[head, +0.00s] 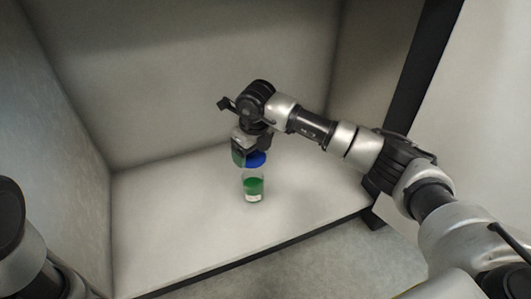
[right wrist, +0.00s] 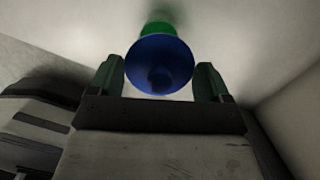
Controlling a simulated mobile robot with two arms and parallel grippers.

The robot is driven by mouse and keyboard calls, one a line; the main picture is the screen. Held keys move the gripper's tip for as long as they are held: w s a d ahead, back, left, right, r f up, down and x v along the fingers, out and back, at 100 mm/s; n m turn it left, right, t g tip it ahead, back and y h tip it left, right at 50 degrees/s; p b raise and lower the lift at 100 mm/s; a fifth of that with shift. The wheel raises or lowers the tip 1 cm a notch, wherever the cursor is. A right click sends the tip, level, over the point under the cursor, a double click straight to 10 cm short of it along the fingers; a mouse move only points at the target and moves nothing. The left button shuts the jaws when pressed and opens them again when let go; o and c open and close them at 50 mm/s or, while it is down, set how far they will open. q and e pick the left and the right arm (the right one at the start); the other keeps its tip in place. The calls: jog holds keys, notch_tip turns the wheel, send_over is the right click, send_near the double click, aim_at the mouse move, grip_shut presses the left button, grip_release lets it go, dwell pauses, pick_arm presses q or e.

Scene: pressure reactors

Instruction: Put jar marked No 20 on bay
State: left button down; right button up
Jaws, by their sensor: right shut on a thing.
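A clear jar (head: 254,187) with green contents and a blue lid (head: 257,160) is upright inside the pale bay (head: 190,228). A small pale patch shows low on its side, too small to read as No 20. My right gripper (head: 250,158) points down from above and is shut on the jar at its lid. In the right wrist view the blue lid (right wrist: 159,65) sits between the two green-padded fingers (right wrist: 159,80), with the green part behind it. I cannot tell whether the jar's base touches the bay floor. My left gripper is out of view.
The bay has a back wall (head: 210,70), a left wall (head: 65,160) and a dark post (head: 420,75) at the right. A dark edge runs along the floor's front. The floor around the jar is clear.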

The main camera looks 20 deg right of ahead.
jog(key=shift+f+b, duration=2)
jog(key=shift+f, duration=1.1)
jog(key=shift+r+p, duration=0.15)
jog(key=shift+p, duration=0.3)
jog(key=shift+f+p, duration=0.25)
jog(key=shift+p, duration=0.05)
jog(key=shift+p, duration=0.3)
dwell(0.5)
jog(key=o, duration=0.8)
jog(key=shift+r, duration=0.15)
